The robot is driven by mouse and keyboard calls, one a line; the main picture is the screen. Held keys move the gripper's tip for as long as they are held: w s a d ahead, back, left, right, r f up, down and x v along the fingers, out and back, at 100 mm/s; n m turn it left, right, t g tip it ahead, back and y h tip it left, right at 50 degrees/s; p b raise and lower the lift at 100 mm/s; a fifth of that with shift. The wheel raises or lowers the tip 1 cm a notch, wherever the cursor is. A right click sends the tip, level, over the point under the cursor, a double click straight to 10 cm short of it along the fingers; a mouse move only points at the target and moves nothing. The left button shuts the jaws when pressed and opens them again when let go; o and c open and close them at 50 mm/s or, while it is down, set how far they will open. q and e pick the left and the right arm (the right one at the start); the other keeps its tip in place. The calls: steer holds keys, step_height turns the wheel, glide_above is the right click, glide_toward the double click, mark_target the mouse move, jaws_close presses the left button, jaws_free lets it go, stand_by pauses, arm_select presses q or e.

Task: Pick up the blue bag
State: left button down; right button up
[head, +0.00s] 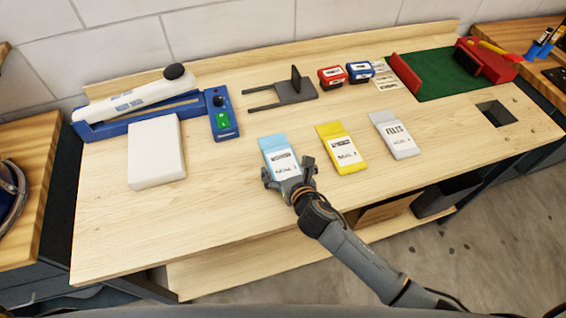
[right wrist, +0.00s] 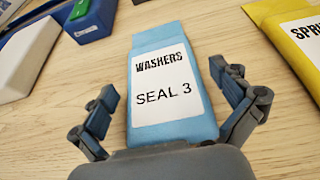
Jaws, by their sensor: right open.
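The blue bag (head: 277,147) lies flat on the wooden bench, left of the yellow bag. My right gripper (head: 287,172) is at the near end of the blue bag. In the right wrist view the right gripper (right wrist: 168,92) is open, with one finger on each side of the bag. My left gripper is not in view.
A yellow bag (head: 340,145) and a grey-white bag (head: 395,135) lie to the right. A white block (head: 155,152) and a blue sealer (head: 139,105) stand to the left. Behind are a dark stand (head: 290,90) and red and blue boxes. The bench front (head: 215,220) is clear.

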steer(key=c, duration=1.1)
